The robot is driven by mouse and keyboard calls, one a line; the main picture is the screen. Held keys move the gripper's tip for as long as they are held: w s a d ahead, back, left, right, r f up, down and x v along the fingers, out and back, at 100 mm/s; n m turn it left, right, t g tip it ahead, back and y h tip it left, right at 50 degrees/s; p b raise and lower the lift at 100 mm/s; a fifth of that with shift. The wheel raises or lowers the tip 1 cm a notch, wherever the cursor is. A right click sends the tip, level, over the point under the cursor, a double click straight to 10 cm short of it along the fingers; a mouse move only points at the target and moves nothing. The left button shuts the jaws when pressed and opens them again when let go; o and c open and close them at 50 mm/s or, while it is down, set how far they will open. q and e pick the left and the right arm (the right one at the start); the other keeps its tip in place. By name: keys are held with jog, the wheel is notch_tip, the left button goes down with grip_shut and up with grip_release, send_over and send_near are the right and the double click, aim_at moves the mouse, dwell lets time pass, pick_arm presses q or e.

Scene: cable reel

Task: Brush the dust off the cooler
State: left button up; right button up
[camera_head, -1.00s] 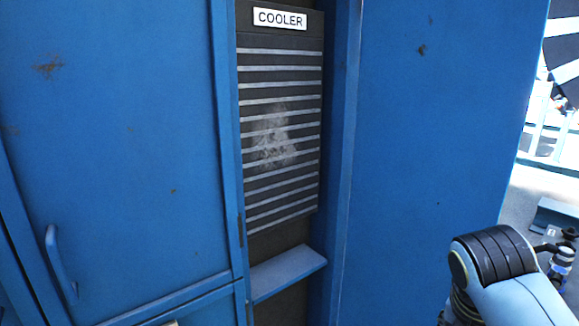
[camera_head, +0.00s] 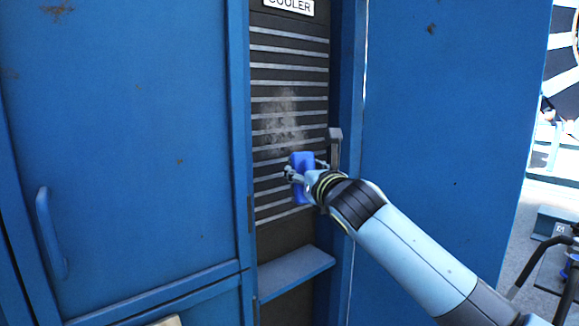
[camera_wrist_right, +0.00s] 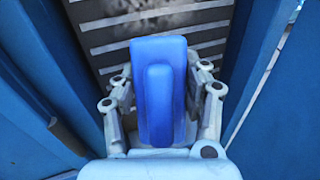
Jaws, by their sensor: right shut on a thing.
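The cooler (camera_head: 290,60) is a dark grille with several light horizontal slats, set in a recess between blue panels. A pale grey dust patch (camera_head: 284,118) covers its middle slats. My right gripper (camera_head: 298,176) is in front of the lower right part of the grille, below the dust. It is shut on a blue brush (camera_head: 301,163), which also shows between the fingers in the right wrist view (camera_wrist_right: 160,95). The brush's far side is hidden, so I cannot tell whether it touches the slats. Some dust shows beyond the brush in the wrist view (camera_wrist_right: 165,20). My left gripper is not in view.
A blue ledge (camera_head: 296,272) juts out below the grille. A blue cabinet door (camera_head: 130,130) with a handle (camera_head: 50,232) is at the left. A wide blue panel (camera_head: 450,110) is at the right. A grey upright piece (camera_head: 335,148) stands beside the grille's right edge.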

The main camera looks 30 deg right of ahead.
aim_at(261, 131)
jog(key=a+r+n+t+y+b, duration=0.1)
jog(key=r+y, duration=0.1)
jog(key=r+n+t+y+b, duration=0.1)
jog(key=t+y, duration=0.1)
jog(key=a+r+n+t+y+b, duration=0.1)
jog(key=r+y, duration=0.1)
jog(key=shift+w+a+r+t, duration=0.3)
jog(key=shift+w, duration=0.05)
pick_arm(q)
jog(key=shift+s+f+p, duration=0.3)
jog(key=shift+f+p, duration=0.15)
jog(key=shift+p, duration=1.1)
pick_arm(e)
jog(key=shift+n+y, duration=0.3)
jog(key=shift+y, duration=0.1)
jog(key=shift+w+a+r, duration=0.1)
jog(key=shift+w+a, duration=0.1)
jog(key=shift+w, duration=0.75)
jog(key=shift+w+a+r, duration=0.1)
jog(key=shift+w+a, duration=0.05)
jog(key=shift+w, duration=0.85)
jog(key=shift+w+a+r, duration=0.1)
jog(key=shift+w+a, duration=0.1)
jog(key=shift+w, duration=0.75)
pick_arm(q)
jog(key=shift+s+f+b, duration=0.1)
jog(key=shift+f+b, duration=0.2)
pick_arm(e)
jog(key=shift+w+a, duration=0.1)
jog(key=shift+w, duration=0.95)
